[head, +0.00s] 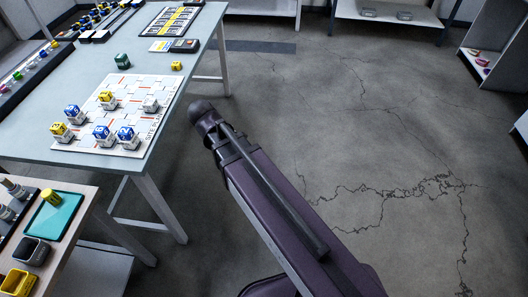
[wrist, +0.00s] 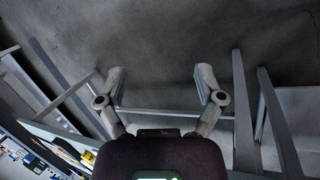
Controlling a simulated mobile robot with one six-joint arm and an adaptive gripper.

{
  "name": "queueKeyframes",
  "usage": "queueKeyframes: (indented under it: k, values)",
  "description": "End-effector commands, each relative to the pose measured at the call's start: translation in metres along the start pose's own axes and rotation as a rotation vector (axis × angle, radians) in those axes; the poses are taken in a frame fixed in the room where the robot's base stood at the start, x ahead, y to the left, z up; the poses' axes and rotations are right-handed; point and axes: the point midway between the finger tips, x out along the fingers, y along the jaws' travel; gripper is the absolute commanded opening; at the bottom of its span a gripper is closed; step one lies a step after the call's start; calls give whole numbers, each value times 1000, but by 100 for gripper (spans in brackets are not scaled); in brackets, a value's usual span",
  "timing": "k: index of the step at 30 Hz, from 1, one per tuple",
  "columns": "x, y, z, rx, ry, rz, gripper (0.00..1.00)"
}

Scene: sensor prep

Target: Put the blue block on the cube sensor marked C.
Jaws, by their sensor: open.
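In the head view, a white marked board (head: 128,84) lies on the pale table and bears several cube sensors. Blue blocks sit on white bases at the left (head: 72,110), front middle (head: 101,131) and front right (head: 126,133) of the board. Yellow-topped cubes are at its back (head: 107,96) and left front (head: 60,129). A bare grey-white cube (head: 150,105) is near the right edge. The letters are too small to read, so I cannot tell which sensor is C. My gripper (wrist: 160,85) is open and empty in the wrist view, above the floor, away from the board.
A green object (head: 122,61) and a small yellow block (head: 176,66) stand behind the board. A side table with a teal tray (head: 53,217) and a yellow cup (head: 18,282) is at lower left. Shelves line the back and right. The cracked floor (head: 330,120) is clear.

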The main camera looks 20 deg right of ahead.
Motion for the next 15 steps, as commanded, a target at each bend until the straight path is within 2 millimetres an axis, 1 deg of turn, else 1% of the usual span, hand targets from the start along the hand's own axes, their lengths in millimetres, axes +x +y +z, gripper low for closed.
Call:
queueKeyframes:
  k: [1, 6, 12, 15]
  values:
    - [6, 2, 15, 75, 0, -34, 86]
    - [20, 6, 52, 332, 1, -155, 86]
    - [30, 6, 91, 621, -9, -290, 86]
    - [33, 6, 105, 732, -15, -342, 86]
